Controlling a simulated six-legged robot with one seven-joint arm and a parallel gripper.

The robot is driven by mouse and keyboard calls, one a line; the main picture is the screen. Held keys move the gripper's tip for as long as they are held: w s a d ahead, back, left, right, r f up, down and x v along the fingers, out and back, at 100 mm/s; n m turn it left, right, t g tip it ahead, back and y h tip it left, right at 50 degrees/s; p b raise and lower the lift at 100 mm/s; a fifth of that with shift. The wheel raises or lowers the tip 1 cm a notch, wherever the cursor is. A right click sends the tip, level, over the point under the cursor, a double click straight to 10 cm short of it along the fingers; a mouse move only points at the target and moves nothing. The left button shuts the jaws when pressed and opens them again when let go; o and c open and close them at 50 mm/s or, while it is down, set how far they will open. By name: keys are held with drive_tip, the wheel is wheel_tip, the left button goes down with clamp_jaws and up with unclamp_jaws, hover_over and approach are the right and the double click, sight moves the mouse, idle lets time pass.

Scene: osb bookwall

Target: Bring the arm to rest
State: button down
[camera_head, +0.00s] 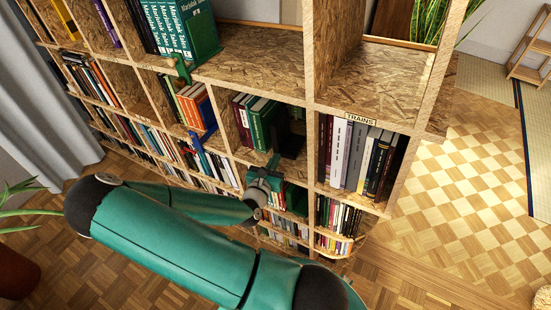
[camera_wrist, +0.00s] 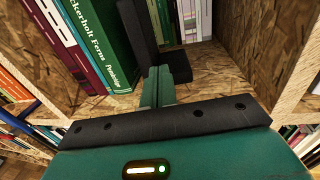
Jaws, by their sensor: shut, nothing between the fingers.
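My gripper (camera_head: 273,162) is at the front of a middle compartment of the bookshelf (camera_head: 262,72), at the end of my teal arm. In the wrist view its two teal fingers (camera_wrist: 158,84) are together with nothing between them. A black bookend (camera_head: 290,138) stands in that compartment, just beyond the fingertips; it also shows in the wrist view (camera_wrist: 180,66). I cannot tell whether the fingertips touch it. A green book (camera_wrist: 98,40) stands upright to the left of the bookend, with several other books beside it.
A compartment labelled TRAINS (camera_head: 361,119) lies to the right, with a row of books (camera_head: 358,155) below the label. Green volumes (camera_head: 182,30) stand on the upper shelf. A plant (camera_head: 20,200) is at the left edge. Checkered floor (camera_head: 465,190) is open at the right.

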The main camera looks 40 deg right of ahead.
idle(0.3)
drive_tip(key=shift+s+a+r+m+g, duration=0.2)
drive_tip(key=shift+r+m+g, duration=0.3)
drive_tip(key=shift+m+g, duration=0.4)
drive_tip(key=s+a+r+m+y, duration=0.3)
drive_tip(key=a+r+m+y, duration=0.2)
drive_tip(key=a+r+m, duration=0.2)
drive_tip(key=s+a+r+m+y, duration=0.4)
drive_tip(key=a+r+m, duration=0.4)
drive_tip(key=a+r, duration=0.3)
drive_tip(key=s+a+r+m+y, duration=0.3)
drive_tip(key=a+r+m+y, duration=0.4)
drive_tip(key=a+r, duration=0.2)
drive_tip(key=shift+s+a+r, duration=0.2)
drive_tip(key=shift+r, duration=0.7)
idle(3.2)
